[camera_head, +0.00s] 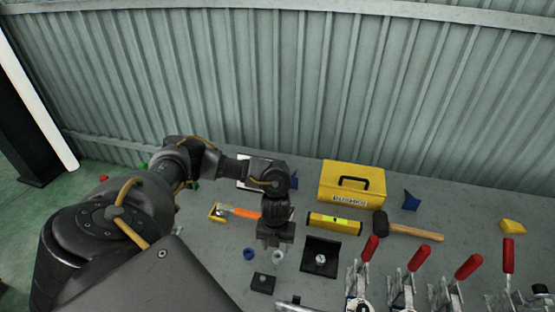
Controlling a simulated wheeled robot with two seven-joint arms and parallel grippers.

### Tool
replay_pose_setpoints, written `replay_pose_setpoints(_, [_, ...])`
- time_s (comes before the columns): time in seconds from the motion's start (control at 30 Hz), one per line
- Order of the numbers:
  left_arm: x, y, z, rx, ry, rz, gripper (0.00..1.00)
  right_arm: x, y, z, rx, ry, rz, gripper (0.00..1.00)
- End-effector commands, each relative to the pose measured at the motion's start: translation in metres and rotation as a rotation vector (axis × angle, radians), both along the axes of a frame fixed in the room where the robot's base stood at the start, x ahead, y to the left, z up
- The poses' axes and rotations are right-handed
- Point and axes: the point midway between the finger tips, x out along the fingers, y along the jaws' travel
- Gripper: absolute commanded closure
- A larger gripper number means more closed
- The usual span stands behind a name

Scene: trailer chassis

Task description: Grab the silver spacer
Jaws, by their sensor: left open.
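A small silver ring-shaped spacer (278,256) lies on the grey table, just right of and below my left gripper in the picture. My left gripper (267,245) comes in from the left and points down over the table. It is open and seems empty, above and close beside the spacer. Its fingertips are small and dark, so the exact gap to the spacer is hard to tell. My right gripper is not in view.
A blue ring (249,254) and a black block (263,283) lie near the spacer. A black bracket (320,257), yellow level (335,223), yellow toolbox (352,184) and mallet (408,230) are to the right. Red-handled clamps (418,258) stand at the front right. A corrugated wall (300,90) closes the back.

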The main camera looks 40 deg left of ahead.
Motion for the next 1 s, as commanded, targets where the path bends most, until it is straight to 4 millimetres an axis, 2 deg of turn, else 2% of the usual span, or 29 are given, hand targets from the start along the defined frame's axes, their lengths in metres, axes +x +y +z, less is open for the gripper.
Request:
replay_pose_setpoints(0.07, [0.0, 0.0, -0.006, 0.0, 0.002, 0.001, 0.46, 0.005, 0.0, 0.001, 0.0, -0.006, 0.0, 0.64])
replay_pose_setpoints(0.2, [0.001, 0.0, -0.009, 0.001, 0.002, -0.001, 0.46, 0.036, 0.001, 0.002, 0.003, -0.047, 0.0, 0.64])
replay_pose_setpoints(0.3, [0.0, -0.001, -0.014, 0.001, 0.004, 0.001, 0.46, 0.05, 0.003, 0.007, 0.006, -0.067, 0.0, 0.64])
replay_pose_setpoints(0.4, [0.0, -0.002, -0.028, 0.002, 0.005, 0.002, 0.46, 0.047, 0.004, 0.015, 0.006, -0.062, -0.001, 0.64])
replay_pose_setpoints(0.5, [0.0, -0.003, -0.044, 0.002, 0.005, 0.003, 0.46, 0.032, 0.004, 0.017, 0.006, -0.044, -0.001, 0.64])
replay_pose_setpoints(0.63, [0.001, -0.004, -0.057, 0.001, 0.003, 0.001, 0.46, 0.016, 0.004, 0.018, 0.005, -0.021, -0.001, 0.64])
replay_pose_setpoints(0.9, [0.001, -0.003, -0.06, 0.0, 0.001, 0.0, 0.46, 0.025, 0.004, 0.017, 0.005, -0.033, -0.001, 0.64])
replay_pose_setpoints(1.0, [0.001, -0.003, -0.06, 0.0, 0.001, 0.0, 0.59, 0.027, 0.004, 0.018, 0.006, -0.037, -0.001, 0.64])
